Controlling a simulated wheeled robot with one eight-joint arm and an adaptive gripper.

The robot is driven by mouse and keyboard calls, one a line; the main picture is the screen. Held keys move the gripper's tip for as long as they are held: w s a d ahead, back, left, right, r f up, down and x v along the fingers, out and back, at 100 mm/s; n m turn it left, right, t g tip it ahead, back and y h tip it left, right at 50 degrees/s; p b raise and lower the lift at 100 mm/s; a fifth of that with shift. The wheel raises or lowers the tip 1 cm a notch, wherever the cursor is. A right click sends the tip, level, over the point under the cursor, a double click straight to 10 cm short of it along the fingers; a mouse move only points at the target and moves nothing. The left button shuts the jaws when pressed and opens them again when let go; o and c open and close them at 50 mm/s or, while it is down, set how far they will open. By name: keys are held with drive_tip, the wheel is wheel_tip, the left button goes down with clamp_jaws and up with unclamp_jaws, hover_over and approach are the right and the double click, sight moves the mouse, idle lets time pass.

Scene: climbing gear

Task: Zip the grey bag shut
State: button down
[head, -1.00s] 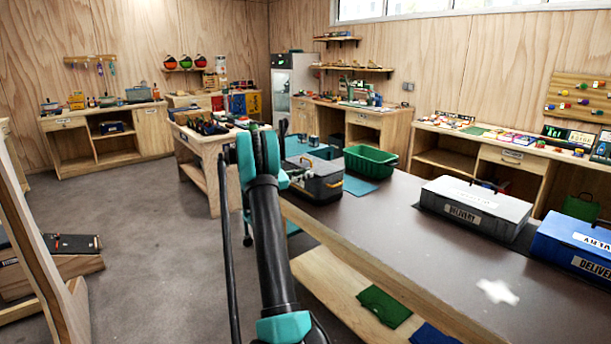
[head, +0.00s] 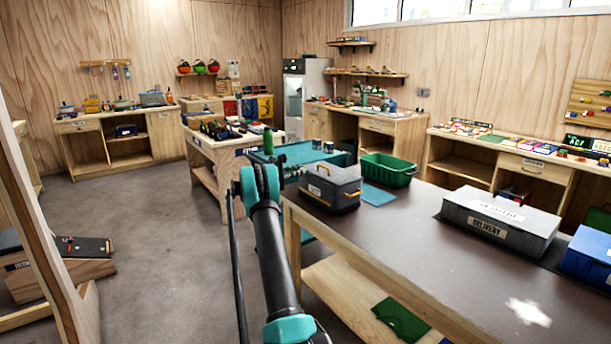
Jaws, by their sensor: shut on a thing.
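I cannot tell for certain which thing is the grey bag. My arm rises from the bottom middle to a teal and black joint left of the case. My gripper does not show; the arm's far end is hidden behind that joint.
The dark-topped table (head: 420,225) also bears a grey box (head: 488,232) labelled DELIVERY, a blue box (head: 588,252) and an empty green crate (head: 388,169). A wooden workbench (head: 212,160) with tools stands beyond my arm. Open grey floor (head: 165,235) lies left; a wooden post (head: 40,220) stands near left.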

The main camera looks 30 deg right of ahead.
drive_tip(key=shift+w+a, duration=0.15)
drive_tip(key=shift+w, duration=1.05)
drive_tip(key=c, duration=1.4)
unclamp_jaws()
drive_tip(key=a, duration=1.2)
drive_tip(key=shift+w, duration=0.4)
